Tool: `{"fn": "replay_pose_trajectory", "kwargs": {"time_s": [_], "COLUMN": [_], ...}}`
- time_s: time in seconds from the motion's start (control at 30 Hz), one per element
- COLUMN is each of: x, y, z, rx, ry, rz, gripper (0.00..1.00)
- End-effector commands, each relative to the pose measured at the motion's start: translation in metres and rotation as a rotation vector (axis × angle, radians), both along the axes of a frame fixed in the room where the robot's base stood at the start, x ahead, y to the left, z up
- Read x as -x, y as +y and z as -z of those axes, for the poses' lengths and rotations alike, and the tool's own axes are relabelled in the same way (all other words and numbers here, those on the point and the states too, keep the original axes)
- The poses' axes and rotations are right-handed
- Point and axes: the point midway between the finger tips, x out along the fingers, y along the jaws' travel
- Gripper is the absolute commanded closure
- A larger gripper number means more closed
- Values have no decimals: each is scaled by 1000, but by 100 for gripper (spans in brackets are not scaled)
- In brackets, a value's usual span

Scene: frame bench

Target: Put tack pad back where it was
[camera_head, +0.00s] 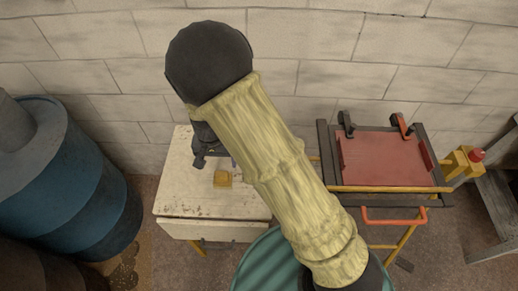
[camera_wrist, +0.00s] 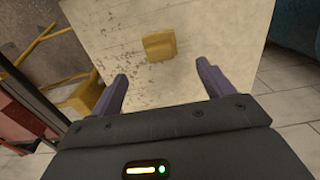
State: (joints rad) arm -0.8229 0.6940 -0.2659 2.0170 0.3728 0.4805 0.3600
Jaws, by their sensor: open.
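A small mustard-yellow block, which looks like the tack pad (camera_head: 222,178), lies flat on the pale worn table (camera_head: 175,205). In the wrist view the tack pad (camera_wrist: 159,46) lies beyond my fingertips, roughly centred between them. My gripper (camera_wrist: 162,72) is open and empty, with its two dark fingers apart and not touching the pad. In the head view my gripper (camera_head: 206,158) is above the back of the table, largely hidden by my arm.
A blue barrel (camera_head: 95,205) stands left. Free tabletop surrounds the pad.

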Motion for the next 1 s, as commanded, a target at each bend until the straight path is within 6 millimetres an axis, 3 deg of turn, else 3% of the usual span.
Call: {"fn": "replay_pose_trajectory", "kwargs": {"time_s": [0.13, 0.23, 0.47, 0.6, 0.8, 1.0], "x": [-2, -5, -4, 11, 47, 70], "y": [-6, -25, -110, -164, -229, -256], "z": [-4, -17, -69, -98, -129, -140], "rx": [-5, -17, -56, -60, -29, 6], "ry": [-2, -10, -65, -115, -196, -234], "rz": [4, 8, 4, -12, -47, -76], "gripper": [20, 20, 20, 20, 20, 20]}}
